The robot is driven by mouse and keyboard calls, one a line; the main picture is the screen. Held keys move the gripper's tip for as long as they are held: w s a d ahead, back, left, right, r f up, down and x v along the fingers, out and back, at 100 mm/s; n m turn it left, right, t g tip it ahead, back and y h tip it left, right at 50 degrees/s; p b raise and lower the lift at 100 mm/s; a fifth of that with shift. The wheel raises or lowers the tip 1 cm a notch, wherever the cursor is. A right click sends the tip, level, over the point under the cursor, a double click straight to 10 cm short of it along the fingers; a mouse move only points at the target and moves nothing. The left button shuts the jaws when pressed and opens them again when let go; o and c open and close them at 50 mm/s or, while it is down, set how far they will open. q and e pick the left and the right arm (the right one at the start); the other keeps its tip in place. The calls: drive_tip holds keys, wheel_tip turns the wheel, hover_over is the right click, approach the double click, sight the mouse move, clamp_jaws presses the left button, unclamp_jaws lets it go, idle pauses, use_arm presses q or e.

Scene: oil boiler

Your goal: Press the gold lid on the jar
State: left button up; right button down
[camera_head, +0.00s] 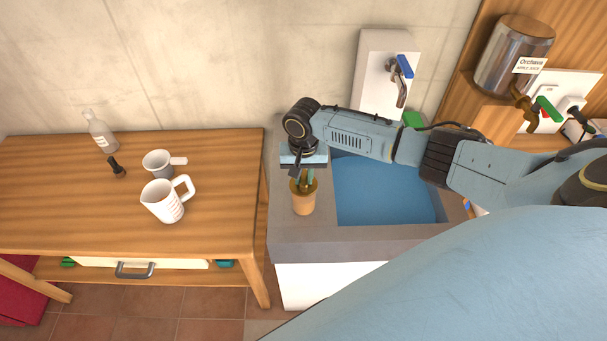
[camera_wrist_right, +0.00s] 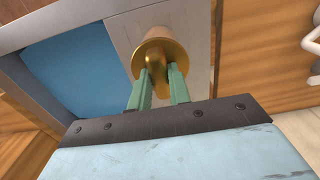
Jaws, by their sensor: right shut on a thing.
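A tan jar (camera_head: 303,203) stands upright on the grey counter at the left edge of the sink. A gold lid (camera_head: 295,187) shows at its top, partly behind the fingers. My right gripper (camera_head: 305,182) points down from above, with its green fingers at the lid. In the right wrist view the gold lid (camera_wrist_right: 158,48) has a knob, and my right gripper (camera_wrist_right: 161,78) is shut on it. The lid hides most of the jar there. I cannot tell whether the lid is fully seated. My left gripper is not in view.
The blue sink basin (camera_head: 385,190) lies right of the jar. A wooden table (camera_head: 80,215) at the left holds a white measuring jug (camera_head: 163,203), a grey cup (camera_head: 157,164), a bottle (camera_head: 101,133) and a small dark object (camera_head: 117,167). A metal dispenser (camera_head: 513,55) hangs at the upper right.

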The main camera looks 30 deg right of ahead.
drive_tip(key=c, duration=0.7)
unclamp_jaws()
drive_tip(key=shift+c, duration=0.2)
drive_tip(key=shift+r, duration=0.1)
wheel_tip(320, 180, up, 2)
drive_tip(key=p, duration=0.2)
drive_tip(key=shift+r+p, duration=0.25)
drive_tip(key=shift+p, duration=0.1)
drive_tip(key=shift+r, duration=2.15)
drive_tip(key=shift+c, duration=0.3)
clamp_jaws()
drive_tip(key=shift+f, duration=0.1)
